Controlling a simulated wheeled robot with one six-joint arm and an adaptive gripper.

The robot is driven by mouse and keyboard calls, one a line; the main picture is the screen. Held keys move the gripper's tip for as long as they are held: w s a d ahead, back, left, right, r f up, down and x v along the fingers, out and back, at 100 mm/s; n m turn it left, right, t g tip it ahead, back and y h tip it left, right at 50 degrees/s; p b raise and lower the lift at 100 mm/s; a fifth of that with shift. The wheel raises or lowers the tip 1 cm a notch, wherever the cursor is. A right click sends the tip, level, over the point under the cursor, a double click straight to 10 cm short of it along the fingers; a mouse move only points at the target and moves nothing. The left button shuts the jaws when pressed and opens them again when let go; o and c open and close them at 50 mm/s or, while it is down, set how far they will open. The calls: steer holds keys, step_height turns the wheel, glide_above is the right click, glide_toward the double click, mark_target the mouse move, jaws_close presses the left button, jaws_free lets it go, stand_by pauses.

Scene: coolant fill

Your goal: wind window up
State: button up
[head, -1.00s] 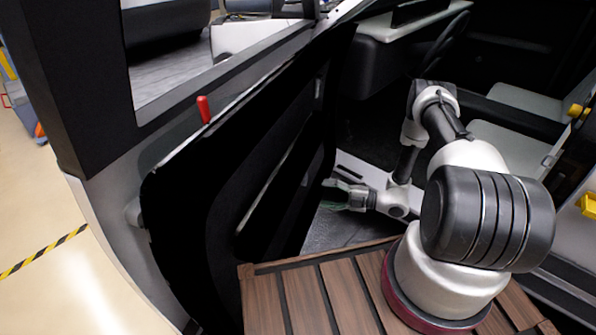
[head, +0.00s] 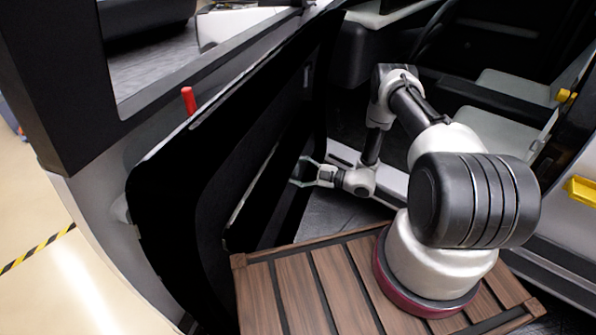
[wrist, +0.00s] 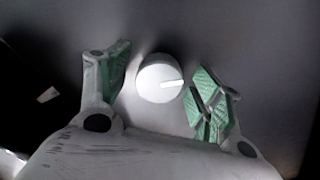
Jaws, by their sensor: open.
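My gripper (wrist: 165,88) is open around the knob's sides, with gaps visible; I cannot tell how far the fingertips are from the surface behind. In the head view my gripper (head: 304,172) is beside the inner side of the open black car door (head: 250,135). The knob cannot be made out there. The door's window opening (head: 160,62) is at the upper left; I cannot tell where its glass stands.
A red pin (head: 189,100) stands on the door's sill. A brown slatted platform (head: 300,290) lies under my arm's base. The car's seats (head: 500,130) and sill are to the right. Yellow-black tape (head: 38,248) marks the floor at left.

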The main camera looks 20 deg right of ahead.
steer(key=shift+a, duration=0.1)
steer(key=c, duration=1)
steer(key=shift+c, duration=0.2)
